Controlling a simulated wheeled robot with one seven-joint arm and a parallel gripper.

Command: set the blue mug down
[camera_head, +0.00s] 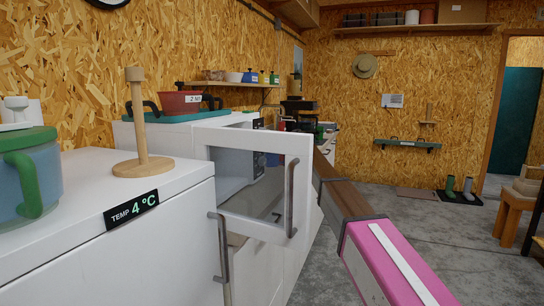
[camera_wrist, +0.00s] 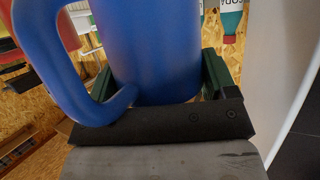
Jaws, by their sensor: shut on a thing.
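The blue mug (camera_wrist: 150,50) fills the middle of the wrist view, with its handle (camera_wrist: 60,65) on the left. My gripper (camera_wrist: 160,88) is shut on the mug, with a dark green finger on each side of its body.
A white door with a glass pane (camera_head: 245,180) stands open left of my arm. A white fridge top (camera_head: 85,175) holds a wooden stand (camera_head: 142,165) and a green-lidded jug (camera_head: 28,180). Beyond, a red pot (camera_head: 182,103) sits on a teal tray (camera_head: 160,117). Open floor lies right.

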